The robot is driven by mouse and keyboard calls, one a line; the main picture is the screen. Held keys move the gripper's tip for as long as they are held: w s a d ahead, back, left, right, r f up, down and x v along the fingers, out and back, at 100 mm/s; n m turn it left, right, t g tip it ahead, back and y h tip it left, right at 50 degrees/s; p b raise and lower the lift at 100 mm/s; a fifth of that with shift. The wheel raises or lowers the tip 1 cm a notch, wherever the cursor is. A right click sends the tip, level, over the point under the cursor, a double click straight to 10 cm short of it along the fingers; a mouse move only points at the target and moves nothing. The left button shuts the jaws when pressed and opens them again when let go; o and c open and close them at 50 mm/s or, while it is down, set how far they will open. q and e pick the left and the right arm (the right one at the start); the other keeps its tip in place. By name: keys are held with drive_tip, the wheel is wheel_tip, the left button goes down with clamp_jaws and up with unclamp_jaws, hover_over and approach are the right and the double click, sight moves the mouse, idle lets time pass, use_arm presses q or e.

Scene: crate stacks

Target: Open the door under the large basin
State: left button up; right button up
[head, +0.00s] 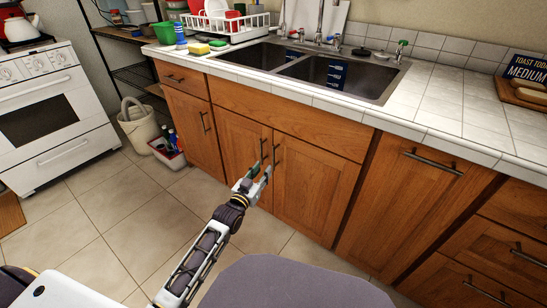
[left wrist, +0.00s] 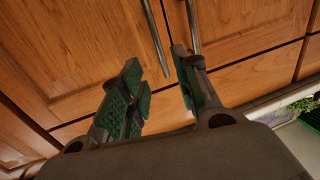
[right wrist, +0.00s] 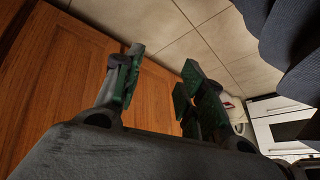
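The sink has two basins; the right one (head: 338,76) looks larger than the left one (head: 262,56). Below them are two closed wooden doors, a left one (head: 238,145) and a right one (head: 315,190). Upright bar handles, a left one (head: 262,150) and a right one (head: 276,153), sit near their shared seam. My left gripper (head: 258,174) is open in front of these handles. In the left wrist view a bar handle (left wrist: 156,38) lines up between its fingers; I cannot tell if they touch it. My right gripper (right wrist: 164,70) is open and empty, facing a wooden front.
A narrow cabinet door (head: 193,125) stands left of the pair, and a wide front (head: 410,205) with a horizontal handle to the right. A white oven (head: 50,110), a bucket (head: 138,125) and a bin (head: 168,153) stand at left. Tiled floor before the doors is partly clear.

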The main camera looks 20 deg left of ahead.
use_arm(q)
drive_tip(key=shift+w+d+b, duration=0.25)
drive_tip(key=shift+w+b, duration=0.35)
drive_tip(key=shift+w, duration=1.05)
drive_tip(key=shift+w+d+b, duration=0.3)
drive_tip(key=shift+w+b, duration=0.35)
drive_tip(key=shift+w, duration=1.05)
drive_tip(key=shift+w+d+b, duration=0.25)
drive_tip(key=shift+w+b, duration=0.35)
drive_tip(key=shift+w, duration=1.3)
use_arm(e)
drive_tip(key=shift+t+y, duration=0.4)
drive_tip(key=f, duration=0.4)
drive_tip(key=a+f, duration=0.1)
drive_tip(key=shift+f, duration=0.4)
drive_tip(key=shift+w, duration=0.15)
use_arm(q)
clamp_jaws()
use_arm(e)
drive_tip(key=shift+s, duration=0.2)
